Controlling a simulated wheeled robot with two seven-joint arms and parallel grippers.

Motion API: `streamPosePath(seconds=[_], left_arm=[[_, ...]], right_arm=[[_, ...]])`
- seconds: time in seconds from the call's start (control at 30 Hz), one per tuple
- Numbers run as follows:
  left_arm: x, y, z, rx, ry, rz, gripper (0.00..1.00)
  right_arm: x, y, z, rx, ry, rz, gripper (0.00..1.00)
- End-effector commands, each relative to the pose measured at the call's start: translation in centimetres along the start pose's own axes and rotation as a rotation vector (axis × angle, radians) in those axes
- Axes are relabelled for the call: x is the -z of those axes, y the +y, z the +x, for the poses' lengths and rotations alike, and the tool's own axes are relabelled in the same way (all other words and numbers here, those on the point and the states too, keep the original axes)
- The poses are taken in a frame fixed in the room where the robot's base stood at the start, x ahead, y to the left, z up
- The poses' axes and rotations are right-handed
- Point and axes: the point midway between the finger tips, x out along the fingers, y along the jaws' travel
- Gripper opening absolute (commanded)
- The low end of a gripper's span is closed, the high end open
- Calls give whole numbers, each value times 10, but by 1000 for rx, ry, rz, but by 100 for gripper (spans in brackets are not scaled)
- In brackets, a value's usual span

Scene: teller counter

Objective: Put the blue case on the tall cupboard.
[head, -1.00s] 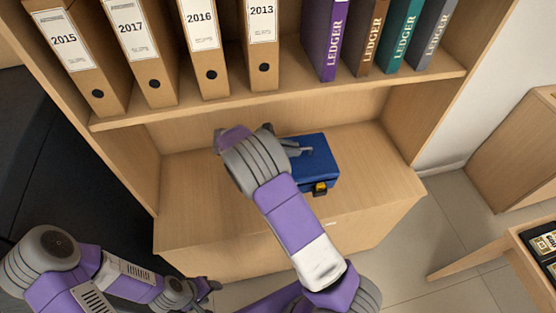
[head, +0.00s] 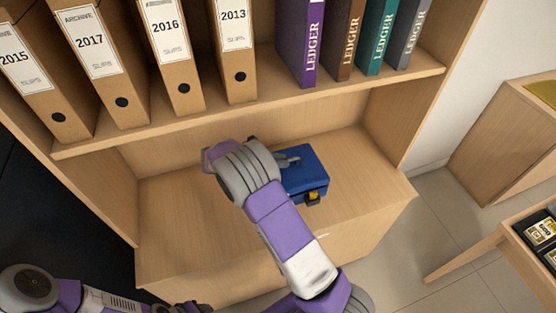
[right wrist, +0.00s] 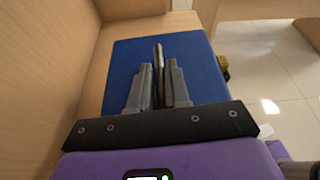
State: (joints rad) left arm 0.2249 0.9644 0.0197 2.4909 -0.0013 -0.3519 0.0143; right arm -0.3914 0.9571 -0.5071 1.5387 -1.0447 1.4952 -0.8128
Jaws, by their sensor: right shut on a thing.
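The blue case (head: 308,178) is a box with a yellow-black latch, at the bottom level of a wooden shelf unit (head: 190,225). In the right wrist view the case (right wrist: 205,58) lies right under my fingers. My right gripper (head: 290,161) reaches in over its top. In the right wrist view its fingers (right wrist: 158,82) are shut on the thin upright handle (right wrist: 159,60). I cannot tell whether the case rests on the board or hangs just above it. My left gripper (head: 190,306) is partly cut off at the bottom edge; its fingers are unclear.
A board above the case carries archive binders (head: 172,55) and several ledgers (head: 345,40). The unit's side walls stand left and right of the case. A lower wooden cabinet (head: 505,140) and a table with a dark tray (head: 535,238) are at the right. Tiled floor lies between.

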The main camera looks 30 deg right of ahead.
Motion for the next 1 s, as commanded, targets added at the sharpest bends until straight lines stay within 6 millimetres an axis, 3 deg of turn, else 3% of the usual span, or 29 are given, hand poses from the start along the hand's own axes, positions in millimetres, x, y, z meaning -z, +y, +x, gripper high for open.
streamPosePath(seconds=[0.5,0.87,0.9,1.0], left_arm=[[1,-4,12,0,0,0,55],[1,-4,12,0,0,0,55],[1,-4,12,0,0,0,55],[1,-4,12,0,0,0,55]], right_arm=[[46,6,18,1,-9,4,0],[49,6,19,1,-7,6,0],[52,6,19,0,0,2,23],[52,6,19,1,0,2,38]])
